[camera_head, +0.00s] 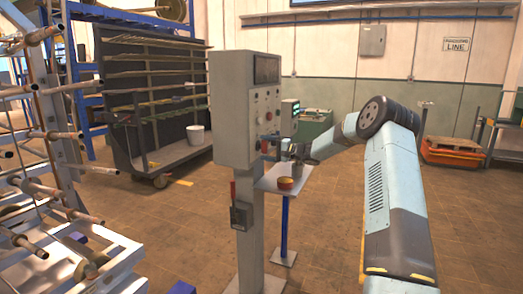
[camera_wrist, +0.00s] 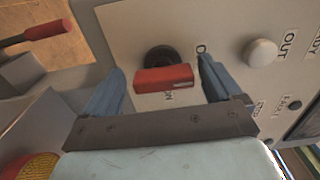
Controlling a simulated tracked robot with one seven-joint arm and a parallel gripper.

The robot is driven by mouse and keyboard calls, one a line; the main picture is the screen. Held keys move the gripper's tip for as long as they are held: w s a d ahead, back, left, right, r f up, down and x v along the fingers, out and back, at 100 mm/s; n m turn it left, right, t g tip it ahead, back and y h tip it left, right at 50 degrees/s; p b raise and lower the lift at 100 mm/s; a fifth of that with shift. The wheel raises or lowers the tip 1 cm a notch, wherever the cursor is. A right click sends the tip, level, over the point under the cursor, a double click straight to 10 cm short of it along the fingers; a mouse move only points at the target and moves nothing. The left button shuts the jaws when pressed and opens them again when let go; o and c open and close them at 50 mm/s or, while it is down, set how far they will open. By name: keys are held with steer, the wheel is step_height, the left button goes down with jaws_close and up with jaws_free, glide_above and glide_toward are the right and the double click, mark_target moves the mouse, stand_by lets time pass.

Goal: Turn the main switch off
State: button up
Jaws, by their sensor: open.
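The main switch (camera_wrist: 165,78) is a red bar handle on a round black base, set on the grey panel face (camera_wrist: 215,25) in the wrist view. The handle lies nearly level in that picture. Lettering beside and below it is partly hidden. My gripper (camera_wrist: 160,65) is open, with one blue finger on each side of the red handle. A gap shows on both sides, and neither finger visibly touches it. In the head view my gripper (camera_head: 270,146) is at the lower front of the grey control cabinet (camera_head: 232,110); the switch cannot be made out there.
A white button (camera_wrist: 262,52) marked OUT sits right of the switch. A red-handled lever (camera_wrist: 47,33) is at the upper left. A small shelf (camera_head: 262,184) with a red and yellow round object (camera_head: 286,184) lies below my gripper.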

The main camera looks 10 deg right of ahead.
steer(key=v, duration=1.2)
steer(key=shift+s+d, duration=0.2)
steer(key=shift+d, duration=0.15)
steer(key=shift+a+f, duration=0.1)
steer(key=s+a+r+n+g+h, duration=0.35)
steer(key=s+a, duration=0.55)
steer(key=s, duration=0.3)
steer(key=s+a+r+n+g+h, duration=0.2)
steer(key=s+a+r+g+h, duration=0.15)
steer(key=s+a, duration=0.65)
steer(key=s+d+h, duration=0.2)
steer(key=s, duration=0.9)
steer(key=s+d+r+n+t+h, duration=0.1)
steer(key=s+d+h, duration=0.1)
steer(key=s, duration=0.9)
steer(key=s+d+r+t+h, duration=0.1)
steer(key=s+d+h, duration=0.1)
steer(key=s, duration=0.9)
steer(key=shift+s+h, duration=0.3)
steer(key=shift+h, duration=0.5)
